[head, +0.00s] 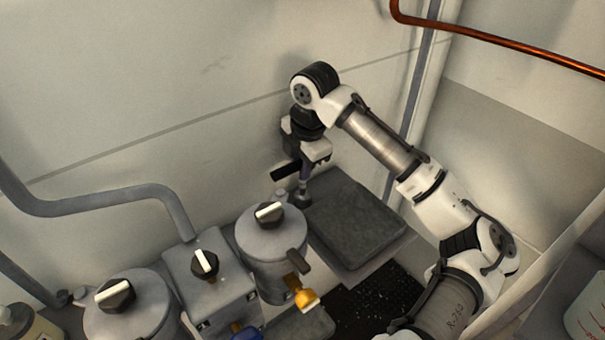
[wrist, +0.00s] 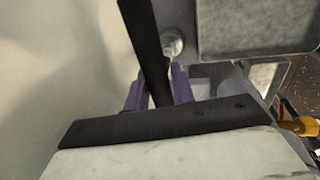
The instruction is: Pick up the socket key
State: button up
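My gripper (wrist: 158,88) has purple fingers and points down beside the back wall; it also shows in the head view (head: 304,178). A black bar (wrist: 146,40), which looks like the socket key's handle, runs between the fingers in the wrist view. In the head view the bar (head: 285,172) sticks out to the left of the fingers. Below them is a round metal end (head: 301,197), at the left edge of a grey tray; it shows in the wrist view too (wrist: 172,43). The fingers flank the bar closely, but whether they press on it is unclear.
The flat grey tray (head: 350,225) is empty. Grey canisters with black-and-white knobs (head: 268,213) (head: 116,295) and a box with a knob (head: 204,263) stand left and in front. Walls close in behind and right.

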grip_shut()
jog(key=shift+r, duration=0.1)
jog(key=shift+s+r+b, duration=0.1)
jog(key=shift+r+b, duration=0.05)
jog(key=shift+b, duration=0.3)
notch_tip(320, 180, up, 6)
jog(key=r+b, duration=0.1)
jog(key=b, duration=0.1)
jog(key=s+d+b, duration=0.2)
jog(key=s+d, duration=0.9)
jog(key=s, duration=0.5)
jog(key=shift+d+f+b, duration=0.2)
jog(key=shift+d+b, duration=0.15)
jog(key=shift+d, duration=0.05)
